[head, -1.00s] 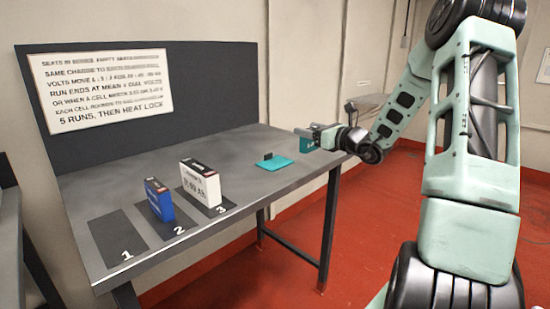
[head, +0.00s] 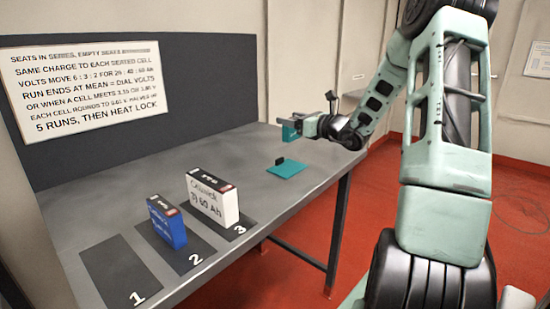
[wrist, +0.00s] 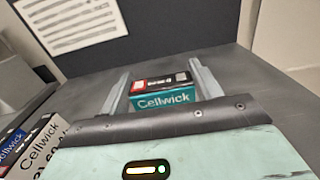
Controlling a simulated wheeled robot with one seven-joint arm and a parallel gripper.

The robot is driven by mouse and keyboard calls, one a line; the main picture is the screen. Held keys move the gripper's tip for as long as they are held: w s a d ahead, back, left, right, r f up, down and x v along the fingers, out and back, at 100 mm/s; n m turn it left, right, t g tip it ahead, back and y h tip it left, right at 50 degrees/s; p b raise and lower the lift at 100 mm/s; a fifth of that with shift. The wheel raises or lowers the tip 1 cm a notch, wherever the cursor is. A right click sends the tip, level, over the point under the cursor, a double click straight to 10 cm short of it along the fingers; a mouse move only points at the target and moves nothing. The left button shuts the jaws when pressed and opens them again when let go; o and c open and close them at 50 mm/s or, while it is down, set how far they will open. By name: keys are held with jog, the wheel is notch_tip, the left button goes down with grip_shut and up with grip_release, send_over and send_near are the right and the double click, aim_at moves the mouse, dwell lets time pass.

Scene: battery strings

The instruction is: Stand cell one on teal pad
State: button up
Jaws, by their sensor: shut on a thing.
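My gripper (head: 292,124) is shut on a teal cell (head: 290,133) and holds it in the air above the table's far end. In the wrist view the cell (wrist: 163,97) sits between the two fingers, with "Cellwick" on its teal face and a dark top with a red patch. The flat teal pad (head: 289,169) lies on the table below and near the cell in the head view, with a small dark tab at its back edge. Nothing stands on the pad. The pad is not visible in the wrist view.
A blue cell (head: 166,223) stands on mat 2 and a white 60 Ah cell (head: 212,201) on mat 3. Mat 1 (head: 121,274) is bare. A dark back panel with a sign (head: 84,90) lines the table. The tabletop around the pad is clear.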

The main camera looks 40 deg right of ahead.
jog(key=shift+w, duration=0.35)
send_over(290, 168)
notch_tip(290, 168, down, 10)
jog(key=shift+a+r, duration=0.1)
jog(key=shift+b, duration=0.3)
jog(key=shift+f, duration=0.25)
jog(key=o, duration=1.2)
jog(key=shift+c, duration=0.2)
